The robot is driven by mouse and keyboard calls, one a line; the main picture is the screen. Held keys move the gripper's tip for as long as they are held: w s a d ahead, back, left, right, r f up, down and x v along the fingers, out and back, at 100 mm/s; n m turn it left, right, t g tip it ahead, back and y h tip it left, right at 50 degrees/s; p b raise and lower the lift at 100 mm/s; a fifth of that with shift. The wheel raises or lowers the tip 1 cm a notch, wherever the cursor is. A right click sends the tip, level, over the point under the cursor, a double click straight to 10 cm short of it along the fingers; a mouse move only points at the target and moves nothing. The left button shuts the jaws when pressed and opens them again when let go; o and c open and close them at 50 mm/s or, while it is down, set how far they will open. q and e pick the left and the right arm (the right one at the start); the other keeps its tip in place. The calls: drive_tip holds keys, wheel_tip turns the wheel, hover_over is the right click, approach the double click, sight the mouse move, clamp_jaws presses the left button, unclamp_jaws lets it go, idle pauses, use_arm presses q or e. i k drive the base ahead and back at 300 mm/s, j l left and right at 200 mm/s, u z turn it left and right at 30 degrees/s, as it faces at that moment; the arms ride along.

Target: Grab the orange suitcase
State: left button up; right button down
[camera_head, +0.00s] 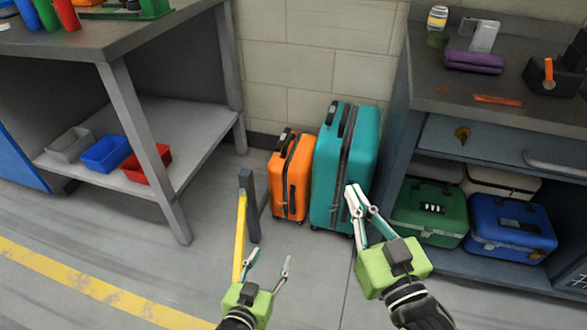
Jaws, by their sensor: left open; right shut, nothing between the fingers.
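The orange suitcase (278,186) stands upright on the floor by the wall, with black handles and a black side strip. A larger teal suitcase (338,150) stands right beside it on its right. My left gripper (269,262) is open and empty, in front of and below the orange suitcase in the picture, apart from it. My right gripper (352,192) is shut and empty, its fingertips in front of the teal suitcase's lower part. I cannot tell whether they touch it.
A yellow and dark post (241,235) stands between my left gripper and the orange suitcase's left side. A left workbench (125,100) holds grey, blue and red bins on its lower shelf. A right cabinet (405,125) holds green (425,205) and blue (510,220) cases.

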sight(290, 174)
drive_tip(key=i, duration=1.45)
